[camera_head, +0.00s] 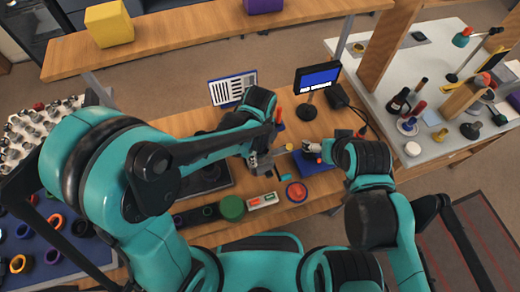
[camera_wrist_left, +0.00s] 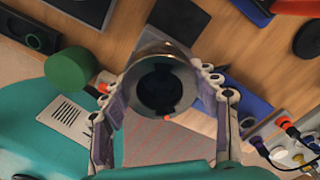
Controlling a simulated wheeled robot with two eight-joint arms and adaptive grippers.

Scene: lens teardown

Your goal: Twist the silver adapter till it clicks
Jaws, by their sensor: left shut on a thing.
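The silver adapter (camera_wrist_left: 160,85) shows in the left wrist view as a round metal ring with a dark bore and a small red dot at its lower rim. My left gripper (camera_wrist_left: 165,100) has one finger on each side of it and is shut on it. In the head view my left gripper (camera_head: 262,163) is over the middle of the wooden bench, and the adapter is hard to make out there. My right gripper (camera_head: 313,148) is at a blue block (camera_head: 316,164) to the right. Its fingers are too small to read.
Bare wood shows near the bench's front edge.

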